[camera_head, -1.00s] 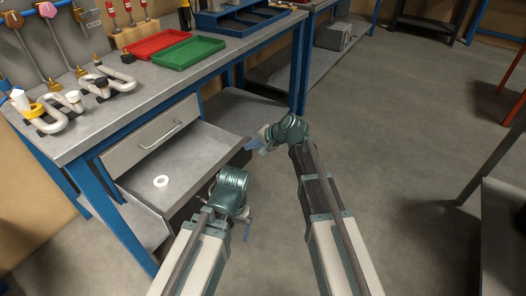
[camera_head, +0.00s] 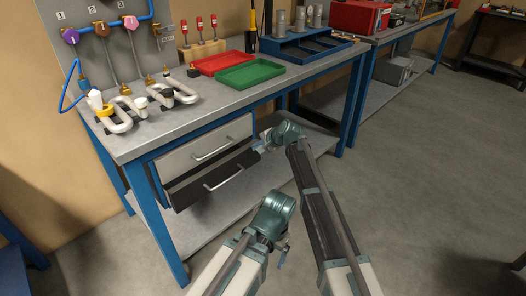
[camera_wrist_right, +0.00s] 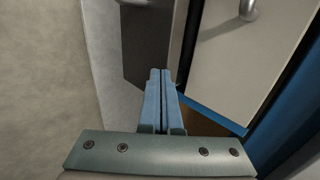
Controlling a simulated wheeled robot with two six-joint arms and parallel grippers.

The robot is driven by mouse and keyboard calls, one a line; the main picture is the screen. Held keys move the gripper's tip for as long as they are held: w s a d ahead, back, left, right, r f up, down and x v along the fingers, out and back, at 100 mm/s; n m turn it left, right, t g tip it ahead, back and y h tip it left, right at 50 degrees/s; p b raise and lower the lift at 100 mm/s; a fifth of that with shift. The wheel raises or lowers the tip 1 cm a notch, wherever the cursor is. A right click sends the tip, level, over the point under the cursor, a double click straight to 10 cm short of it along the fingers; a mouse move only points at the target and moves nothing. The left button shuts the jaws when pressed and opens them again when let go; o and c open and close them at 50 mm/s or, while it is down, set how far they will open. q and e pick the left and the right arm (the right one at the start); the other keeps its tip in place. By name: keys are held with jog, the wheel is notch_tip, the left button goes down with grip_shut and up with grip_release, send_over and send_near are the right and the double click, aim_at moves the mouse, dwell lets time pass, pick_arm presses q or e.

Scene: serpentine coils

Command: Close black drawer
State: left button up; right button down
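The black drawer (camera_head: 213,179) is the lower of two drawers under the workbench. Its dark front and bar handle face me, and its inside does not show. It sits close to the bench frame; I cannot tell whether it is fully flush. It also shows in the right wrist view (camera_wrist_right: 147,45). My right gripper (camera_head: 261,146) is near the right end of the drawer fronts. Its blue fingers (camera_wrist_right: 161,95) are together with nothing between them. I cannot tell whether they touch the drawer. My left gripper (camera_head: 284,254) hangs in front of the bench, its fingers mostly hidden.
A light grey drawer (camera_head: 208,146) with a handle sits just above. A blue bench leg (camera_head: 158,225) stands left of the drawers, and a lower shelf (camera_head: 215,218) lies beneath. The bench top holds pipe coils and red and green trays (camera_head: 250,74). Floor at right is clear.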

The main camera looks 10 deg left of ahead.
jog(key=shift+w+a, duration=0.2)
jog(key=shift+a, duration=0.05)
jog(key=shift+s+d, duration=0.1)
dwell(0.3)
